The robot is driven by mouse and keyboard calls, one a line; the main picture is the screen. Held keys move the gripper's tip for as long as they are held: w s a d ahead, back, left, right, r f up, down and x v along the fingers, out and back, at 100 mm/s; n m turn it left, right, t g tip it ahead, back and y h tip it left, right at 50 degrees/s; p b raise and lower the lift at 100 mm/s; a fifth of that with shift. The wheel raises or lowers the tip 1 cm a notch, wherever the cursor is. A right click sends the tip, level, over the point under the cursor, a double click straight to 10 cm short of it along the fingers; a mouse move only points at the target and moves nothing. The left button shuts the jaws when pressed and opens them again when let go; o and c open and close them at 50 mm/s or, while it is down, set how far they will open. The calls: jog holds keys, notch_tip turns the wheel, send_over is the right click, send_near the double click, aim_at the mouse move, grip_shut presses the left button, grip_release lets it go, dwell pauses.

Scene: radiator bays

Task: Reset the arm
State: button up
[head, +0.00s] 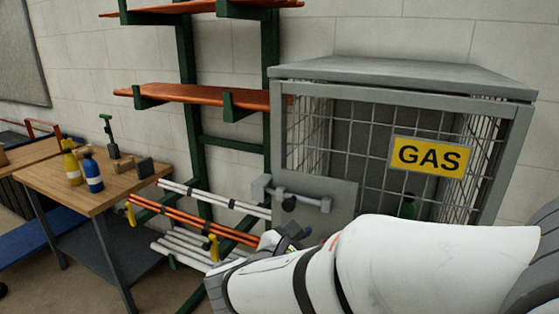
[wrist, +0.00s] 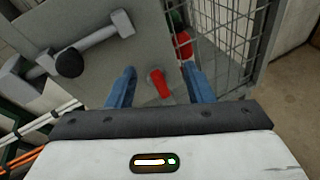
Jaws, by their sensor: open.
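My white arm (head: 390,262) reaches in from the right in the head view. Its gripper (head: 292,234) is in front of the lower left of the gas cage and partly hidden by the arm. In the wrist view my gripper (wrist: 159,70) has its two blue fingers apart. A small red part (wrist: 160,84) shows between the fingers, in front of the cage's grey panel. I cannot tell how far it is from them, but nothing is seen gripped.
The grey mesh cage (head: 403,70) bears a yellow GAS sign (head: 430,157) and a bolt with a black knob (head: 289,202).

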jog(key=s+d+f+m+g+y, duration=0.2)
jog(key=s+d+f+m+g, duration=0.5)
jog(key=d+m, duration=0.4)
jog(key=s+a+f+m+g+y, duration=0.1)
jog(key=s+m+y, duration=0.5)
jog(key=m, duration=0.8)
jog(key=shift+a+g+y, duration=0.3)
jog(key=shift+a+y, duration=0.1)
jog(key=shift+y, duration=0.4)
